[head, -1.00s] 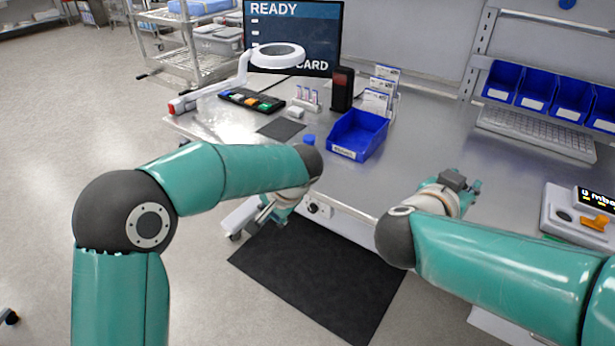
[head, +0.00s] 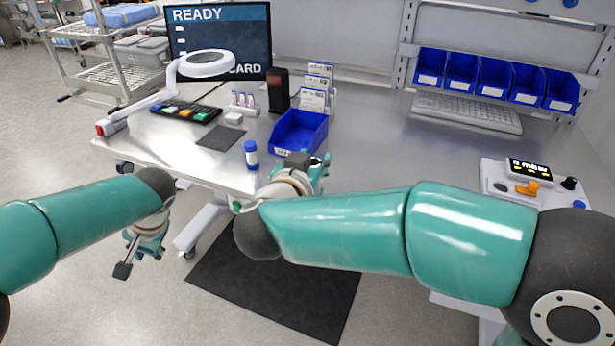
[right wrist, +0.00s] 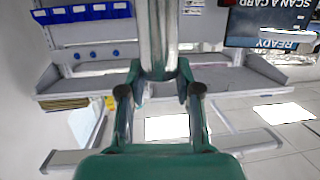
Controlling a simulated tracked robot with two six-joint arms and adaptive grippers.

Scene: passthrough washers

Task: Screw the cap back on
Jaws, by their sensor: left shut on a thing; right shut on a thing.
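A small white bottle with a blue top (head: 251,154) stands upright near the table's front edge in the head view. I cannot tell whether its cap is screwed tight. My right gripper (head: 320,172) is beside it, to its right, partly hidden by my wrist. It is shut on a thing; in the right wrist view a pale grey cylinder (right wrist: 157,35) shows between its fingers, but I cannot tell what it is. My left gripper (head: 150,250) hangs in front of the table's left side, away from the bottle. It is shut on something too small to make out.
A blue bin (head: 299,133) stands behind the bottle. A dark pad (head: 221,137), a tray of coloured items (head: 186,112) and a magnifier lamp (head: 207,65) are to the left. A control box (head: 510,183) is at the right. The middle right tabletop is clear.

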